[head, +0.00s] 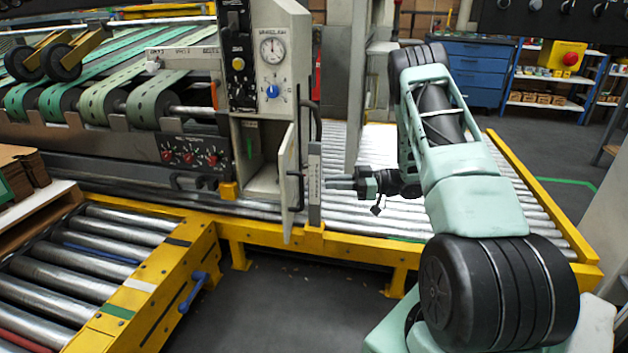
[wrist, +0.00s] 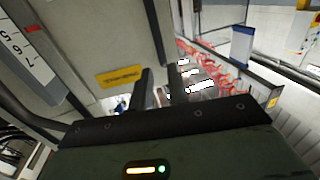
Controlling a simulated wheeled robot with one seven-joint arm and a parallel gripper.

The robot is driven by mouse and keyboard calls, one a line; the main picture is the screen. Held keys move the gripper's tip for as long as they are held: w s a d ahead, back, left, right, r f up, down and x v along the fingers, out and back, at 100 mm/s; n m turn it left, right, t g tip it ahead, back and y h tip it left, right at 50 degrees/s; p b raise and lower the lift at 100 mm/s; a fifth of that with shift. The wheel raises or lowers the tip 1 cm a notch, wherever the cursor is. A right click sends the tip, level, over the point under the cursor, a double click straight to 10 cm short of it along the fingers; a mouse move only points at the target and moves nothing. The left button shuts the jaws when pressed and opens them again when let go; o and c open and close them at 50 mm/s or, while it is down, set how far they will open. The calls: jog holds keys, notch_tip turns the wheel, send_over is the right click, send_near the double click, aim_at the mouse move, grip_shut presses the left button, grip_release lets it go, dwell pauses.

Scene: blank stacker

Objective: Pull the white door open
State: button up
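The white door (head: 287,190) is on the front of the machine's cabinet. It stands ajar, and the light interior (head: 262,180) shows to its left. A black handle (head: 298,188) is on the door's right face. My gripper (head: 328,183) is to the right of the handle, pointing left, with the labelled upright post (head: 314,180) between them in the picture. Its two fingers also show in the wrist view (wrist: 160,88), apart with a narrow gap and nothing between them. I cannot tell whether the fingertips touch the post.
The cabinet's upper panel (head: 285,60) has a gauge and a blue knob. A roller conveyor with a yellow frame (head: 350,246) runs below the door and my gripper. Another roller conveyor (head: 80,262) is at the lower left.

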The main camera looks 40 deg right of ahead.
jog(key=v, duration=0.8)
jog(key=shift+p, duration=0.4)
jog(key=shift+s+d, duration=0.15)
jog(key=shift+s, duration=0.05)
